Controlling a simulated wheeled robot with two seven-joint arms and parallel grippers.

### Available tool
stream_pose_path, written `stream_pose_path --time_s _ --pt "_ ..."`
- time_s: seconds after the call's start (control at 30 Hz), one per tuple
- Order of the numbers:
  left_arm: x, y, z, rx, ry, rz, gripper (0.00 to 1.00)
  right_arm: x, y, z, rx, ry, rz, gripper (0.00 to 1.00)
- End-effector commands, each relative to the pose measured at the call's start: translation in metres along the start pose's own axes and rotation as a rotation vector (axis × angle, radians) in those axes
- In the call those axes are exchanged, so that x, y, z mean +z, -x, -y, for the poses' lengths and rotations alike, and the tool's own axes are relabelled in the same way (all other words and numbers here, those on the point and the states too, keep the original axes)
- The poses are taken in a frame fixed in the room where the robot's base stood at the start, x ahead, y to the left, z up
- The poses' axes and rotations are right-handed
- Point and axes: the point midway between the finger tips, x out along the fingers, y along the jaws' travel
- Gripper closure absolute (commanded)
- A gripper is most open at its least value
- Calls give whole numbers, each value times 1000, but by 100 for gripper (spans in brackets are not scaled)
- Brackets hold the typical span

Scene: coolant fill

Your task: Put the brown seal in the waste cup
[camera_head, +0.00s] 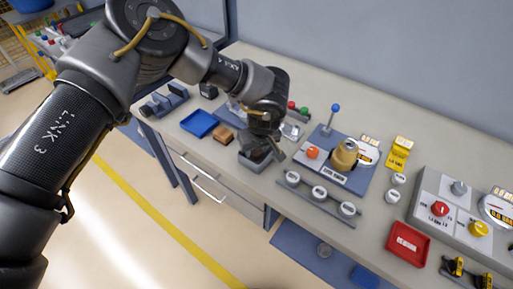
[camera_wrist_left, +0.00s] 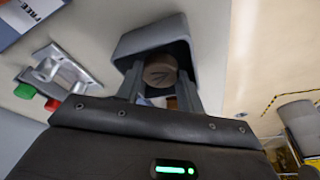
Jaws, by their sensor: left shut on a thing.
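My left gripper (camera_head: 262,143) points down at the grey waste cup (camera_head: 250,163) on the bench. In the left wrist view its two fingers (camera_wrist_left: 160,88) are shut on the round brown seal (camera_wrist_left: 160,71). The seal shows within the opening of the square grey cup (camera_wrist_left: 150,38). I cannot tell whether it touches the cup's floor. In the head view the gripper hides the seal. My right gripper is not in view.
A blue tray (camera_head: 199,123) and a brown block (camera_head: 222,135) lie left of the cup. A rack of white-topped round parts (camera_head: 319,193) sits near the front edge. A red tray (camera_head: 408,243) is further right.

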Motion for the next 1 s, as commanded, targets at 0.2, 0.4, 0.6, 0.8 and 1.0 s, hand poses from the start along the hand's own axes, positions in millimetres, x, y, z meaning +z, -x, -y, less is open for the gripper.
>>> stream_pose_path --time_s 0.2,0.4,0.6,0.8,1.0 --pt "2 -7 0 1 0 -2 88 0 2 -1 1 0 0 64" --pt "2 -9 0 1 0 -2 88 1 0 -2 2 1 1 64" --pt "3 -10 0 0 0 -2 53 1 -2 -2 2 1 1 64" --pt "2 -10 1 -2 1 -1 53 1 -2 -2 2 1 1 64" --pt "2 -10 2 -3 1 -1 53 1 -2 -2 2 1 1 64"
